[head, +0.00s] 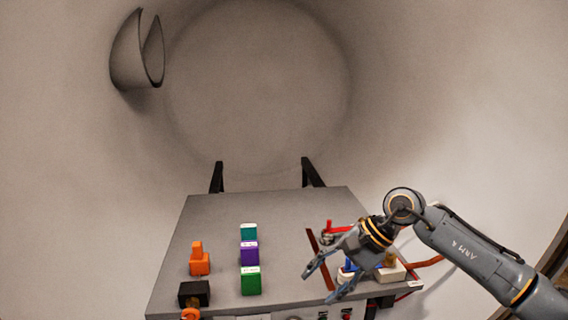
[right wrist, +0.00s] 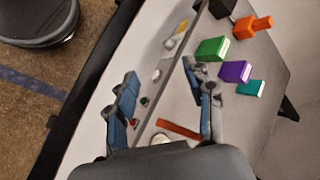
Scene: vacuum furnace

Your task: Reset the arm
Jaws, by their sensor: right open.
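My right gripper (head: 318,284) is open, with its fingers pointing down and left over the right front part of the grey table (head: 290,205). Nothing is between its fingers. In the right wrist view my right gripper (right wrist: 158,76) shows both fingers apart, near the table's front edge. My right arm comes in from the right. My left gripper is in neither view.
Teal (head: 248,231), purple (head: 249,254) and green (head: 251,281) blocks stand left of the gripper. An orange piece (head: 200,263) and black box (head: 194,293) are farther left. A dark red strip (head: 320,260) and white box (head: 390,272) are close by. The table's back is clear.

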